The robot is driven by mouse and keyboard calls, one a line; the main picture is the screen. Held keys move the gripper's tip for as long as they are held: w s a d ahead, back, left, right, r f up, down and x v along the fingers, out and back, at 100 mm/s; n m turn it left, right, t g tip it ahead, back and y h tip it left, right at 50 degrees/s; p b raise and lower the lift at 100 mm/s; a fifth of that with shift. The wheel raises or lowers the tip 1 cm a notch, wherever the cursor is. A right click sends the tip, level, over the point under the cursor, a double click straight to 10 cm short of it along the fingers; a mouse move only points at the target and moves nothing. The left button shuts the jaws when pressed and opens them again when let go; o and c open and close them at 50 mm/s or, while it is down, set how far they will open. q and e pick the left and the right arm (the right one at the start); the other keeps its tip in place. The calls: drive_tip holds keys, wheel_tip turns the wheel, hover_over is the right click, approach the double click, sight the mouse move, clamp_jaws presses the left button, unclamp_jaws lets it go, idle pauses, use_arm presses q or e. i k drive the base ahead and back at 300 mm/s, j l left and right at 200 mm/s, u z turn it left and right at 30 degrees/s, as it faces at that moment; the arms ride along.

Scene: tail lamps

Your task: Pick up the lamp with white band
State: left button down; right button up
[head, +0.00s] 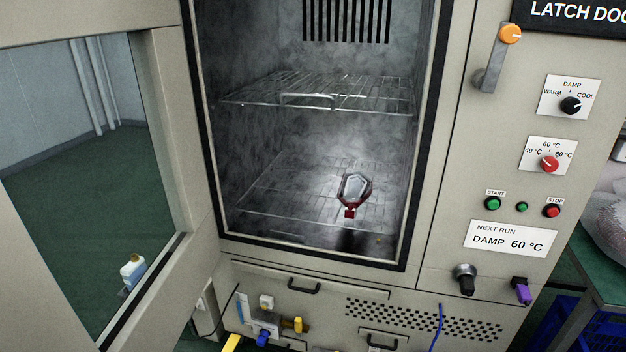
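One lamp (355,187) lies on the lower wire rack (290,208) inside the open cabinet, right of the middle. It has a pale grey-white face with a dark red edge and a red end toward the front. I cannot tell for sure whether the pale part is a white band. A dark patch shows below the lamp near the front edge. Neither of my grippers is in view.
The cabinet door (165,130) stands open on the left. An upper wire rack (320,92) is empty above the lamp. The control panel (540,150) with knobs and an orange-tipped latch handle (497,60) is on the right. A vented drawer front (420,316) is below.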

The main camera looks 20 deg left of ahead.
sight(355, 186)
drive_tip(key=i+u, duration=0.25)
drive_tip(key=u, duration=0.15)
drive_tip(key=i+l+u, duration=0.1)
drive_tip(key=u, duration=0.3)
drive_tip(key=i+l+u, duration=0.2)
drive_tip(key=u, duration=0.2)
drive_tip(key=i, duration=0.1)
